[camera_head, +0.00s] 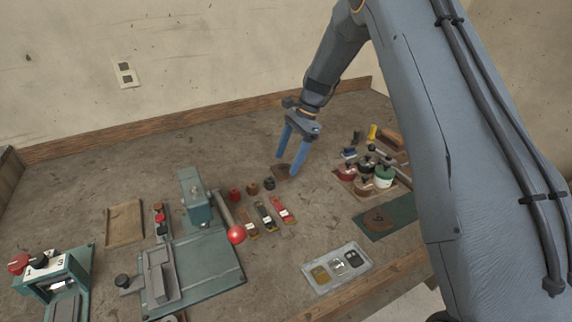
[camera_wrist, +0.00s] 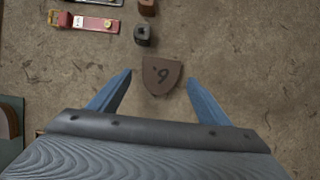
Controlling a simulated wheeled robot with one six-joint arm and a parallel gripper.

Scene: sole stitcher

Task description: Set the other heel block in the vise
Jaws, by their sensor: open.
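A brown heel block with a dark number-like mark lies flat on the bench; it shows in the wrist view (camera_wrist: 160,75) and in the head view (camera_head: 282,171). My gripper (camera_head: 288,160) is open above it, pointing down. In the wrist view my gripper's fingertips (camera_wrist: 159,77) appear on either side of the block, apart from it. A second brown piece with a dark mark (camera_head: 378,218) lies on a green mat. A grey vise-like fixture (camera_head: 158,277) stands on a green base plate at the front left; I see no brown block in it.
A green press (camera_head: 196,200) with a red ball lever (camera_head: 236,235) stands by the fixture. Coloured strips (camera_head: 283,211) lie between it and my gripper. A pale tray (camera_head: 337,268) is at the front, and pots (camera_head: 384,177) stand at the right. Bench behind the press is clear.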

